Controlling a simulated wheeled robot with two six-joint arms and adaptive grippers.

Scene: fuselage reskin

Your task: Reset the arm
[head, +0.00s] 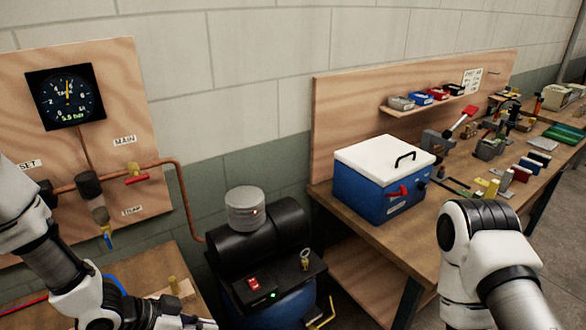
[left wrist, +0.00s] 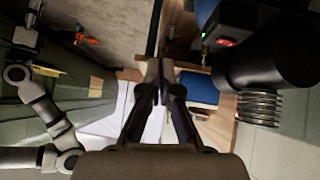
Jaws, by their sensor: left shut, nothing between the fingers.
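My left arm comes in at the lower left of the head view, and its gripper (head: 185,320) is at the bottom edge, partly cut off, in front of the compressor. In the left wrist view the fingers of my left gripper (left wrist: 160,75) are together with nothing between them. My right arm (head: 490,250) shows at the right of the head view, bent in front of the workbench. Its gripper is out of view.
A black compressor (head: 262,240) with a silver cap (head: 245,208) stands between the gauge board (head: 105,140) and the workbench (head: 345,215). A blue box with a white lid (head: 385,165) stands on the bench. Several small tools and parts lie farther right.

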